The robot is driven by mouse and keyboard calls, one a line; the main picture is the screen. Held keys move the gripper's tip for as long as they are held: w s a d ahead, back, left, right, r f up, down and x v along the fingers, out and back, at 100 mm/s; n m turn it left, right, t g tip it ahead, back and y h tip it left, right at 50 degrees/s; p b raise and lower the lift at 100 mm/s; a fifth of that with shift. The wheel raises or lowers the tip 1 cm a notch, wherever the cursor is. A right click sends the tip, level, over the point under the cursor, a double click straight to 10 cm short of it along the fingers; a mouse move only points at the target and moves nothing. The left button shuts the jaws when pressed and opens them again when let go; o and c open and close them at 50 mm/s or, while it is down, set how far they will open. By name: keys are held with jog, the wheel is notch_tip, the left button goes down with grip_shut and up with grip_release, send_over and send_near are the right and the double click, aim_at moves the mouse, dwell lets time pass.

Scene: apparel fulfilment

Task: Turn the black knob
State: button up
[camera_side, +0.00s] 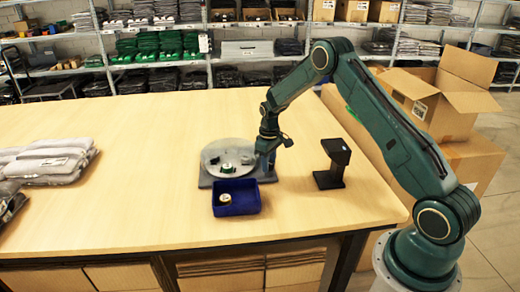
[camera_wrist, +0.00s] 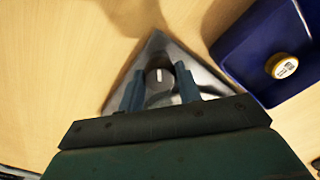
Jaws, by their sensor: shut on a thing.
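The knob (camera_wrist: 158,86) is a dark round dial with a short white mark, pointing nearly straight up in the wrist view. It sits on a grey metal base (camera_wrist: 205,82). My gripper (camera_wrist: 160,78) is shut on the knob, with one blue finger on each side of it. In the side view my gripper (camera_side: 268,163) is low at the right end of the dark base (camera_side: 205,182) under a round grey turntable (camera_side: 212,152). The knob is hidden there. A green-and-white item (camera_side: 228,168) and a few small dark items lie on the turntable.
A blue bin (camera_side: 236,209) holding a small round yellow-and-white item (camera_side: 225,198) stands just in front of the base. A black stand (camera_side: 332,165) is close on the right. Folded bagged garments (camera_side: 50,160) lie at the left. The table's middle left is clear.

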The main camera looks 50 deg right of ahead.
jog(key=shift+n, duration=0.5)
jog(key=o, duration=1)
jog(key=shift+r, duration=0.1)
notch_tip(320, 180, up, 14)
dwell(0.5)
